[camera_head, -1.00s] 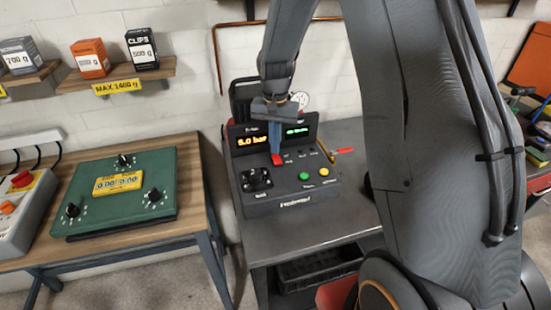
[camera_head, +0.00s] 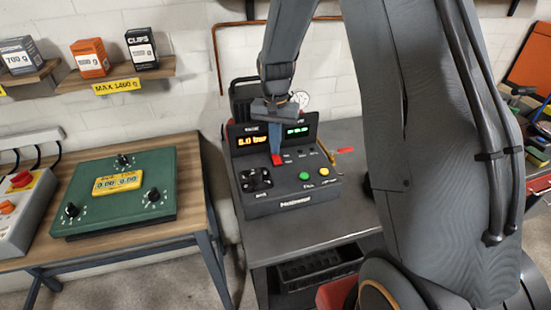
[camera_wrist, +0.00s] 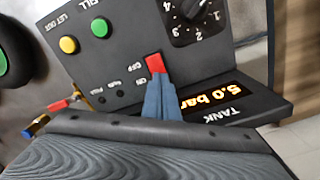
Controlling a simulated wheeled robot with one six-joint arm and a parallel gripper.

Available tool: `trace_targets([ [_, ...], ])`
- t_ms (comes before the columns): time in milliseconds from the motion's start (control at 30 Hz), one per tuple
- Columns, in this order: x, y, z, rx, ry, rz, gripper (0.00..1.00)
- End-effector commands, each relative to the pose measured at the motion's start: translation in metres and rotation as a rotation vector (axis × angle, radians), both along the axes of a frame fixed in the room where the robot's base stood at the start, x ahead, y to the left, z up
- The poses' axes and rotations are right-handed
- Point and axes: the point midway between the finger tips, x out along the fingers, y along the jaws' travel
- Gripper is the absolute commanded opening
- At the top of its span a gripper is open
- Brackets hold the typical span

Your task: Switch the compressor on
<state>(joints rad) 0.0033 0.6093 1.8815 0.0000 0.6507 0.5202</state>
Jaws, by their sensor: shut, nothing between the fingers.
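The compressor (camera_head: 295,199) is a dark box on a grey bench, with a lit orange tank display (camera_head: 250,141) and a green display (camera_head: 297,131). Its red switch (camera_head: 277,160) sits below the displays; in the wrist view the red switch (camera_wrist: 155,63) lies beside the OFF and ON lettering. My gripper (camera_head: 276,150) is shut and empty, pointing down with its blue fingertips at the red switch. In the wrist view the fingertips (camera_wrist: 160,80) meet or nearly meet the switch and partly hide it. I cannot tell whether they press it.
The panel also has a green button (camera_head: 304,176), a yellow button (camera_head: 324,171) and a black dial (camera_head: 256,180). A red-handled valve (camera_head: 344,151) sticks out at its right. A green control board (camera_head: 120,190) lies on the wooden table at left.

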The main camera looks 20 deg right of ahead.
Motion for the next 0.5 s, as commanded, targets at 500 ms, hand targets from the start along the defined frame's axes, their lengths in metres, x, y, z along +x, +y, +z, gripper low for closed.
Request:
trace_targets([
  [500, -0.0001, 0.0000, -0.0075, 0.000, 0.001, 0.000, 0.00],
])
